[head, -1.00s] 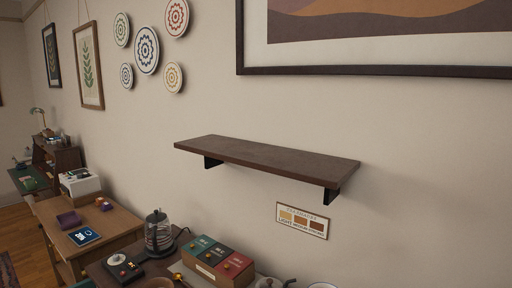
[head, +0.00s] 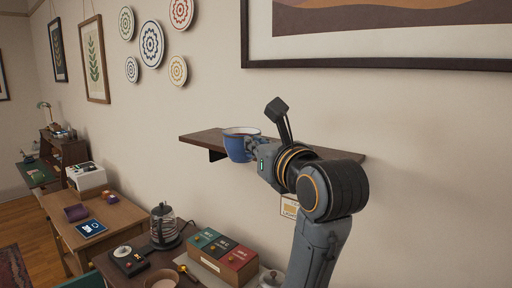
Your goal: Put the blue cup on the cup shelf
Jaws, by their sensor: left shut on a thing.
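The blue cup (head: 237,147) is in the head view, upright, with a pale rim and dark contents or a dark inside. My left gripper (head: 256,148) is shut on the cup at its right side. The cup shows in front of the dark brown wall shelf (head: 203,138); I cannot tell whether it touches the shelf or hangs before it. My right gripper is not in view.
Below stands a counter with a glass kettle (head: 163,226), a box with coloured compartments (head: 222,255) and a small dark device (head: 127,260). A big framed picture (head: 380,63) hangs above the shelf. The shelf's left end is bare.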

